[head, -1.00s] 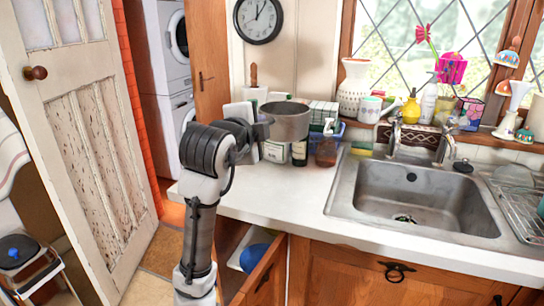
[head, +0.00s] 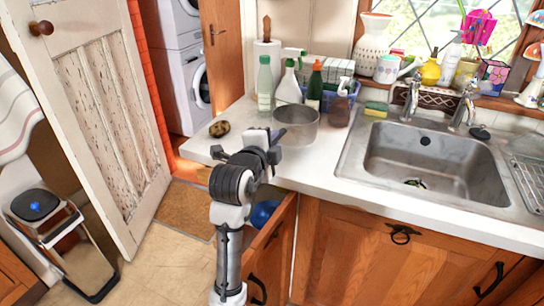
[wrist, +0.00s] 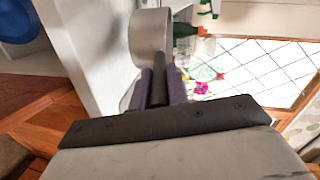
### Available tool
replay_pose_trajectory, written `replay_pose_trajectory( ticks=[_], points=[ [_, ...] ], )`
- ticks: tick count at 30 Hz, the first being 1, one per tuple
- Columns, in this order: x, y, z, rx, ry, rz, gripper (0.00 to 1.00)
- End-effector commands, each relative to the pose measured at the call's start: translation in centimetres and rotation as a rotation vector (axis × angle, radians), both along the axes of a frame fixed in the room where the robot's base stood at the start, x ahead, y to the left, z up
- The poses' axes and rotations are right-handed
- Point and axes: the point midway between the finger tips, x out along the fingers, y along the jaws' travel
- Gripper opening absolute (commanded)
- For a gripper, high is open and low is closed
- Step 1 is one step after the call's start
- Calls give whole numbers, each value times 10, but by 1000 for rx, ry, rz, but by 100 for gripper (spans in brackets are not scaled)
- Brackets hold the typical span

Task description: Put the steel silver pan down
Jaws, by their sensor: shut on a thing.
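The steel silver pan (head: 297,130) is at the front left part of the white counter, upright and low over the top. I cannot tell whether its base touches the counter. It shows in the wrist view (wrist: 149,40) just beyond the fingers. My gripper (head: 277,137) is shut on the pan's dark handle, which shows between the two fingers in the wrist view (wrist: 158,87). The gripper hides part of the handle in the head view.
A green bottle (head: 265,85), a white spray bottle (head: 289,88), a dark bottle (head: 315,88) and a brown spray bottle (head: 340,105) stand behind the pan. A small brown round object (head: 219,129) lies left. The sink (head: 430,160) is right.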

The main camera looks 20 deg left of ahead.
Motion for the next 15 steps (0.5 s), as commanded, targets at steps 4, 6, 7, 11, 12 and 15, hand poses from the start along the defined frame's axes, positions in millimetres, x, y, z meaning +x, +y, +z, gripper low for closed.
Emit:
replay_pose_trajectory(
  ticks=[4, 6, 7, 11, 12, 15],
  points=[
    [0, 0, -10, 1, -3, 0, 0],
    [0, 0, -15, 0, -3, 1, 0],
    [0, 0, -18, 0, -3, 1, 0],
    [0, 0, -36, -2, -1, 2, 0],
    [0, 0, -41, -2, -1, 2, 0],
    [0, 0, -48, 0, -3, 2, 0]
  ],
)
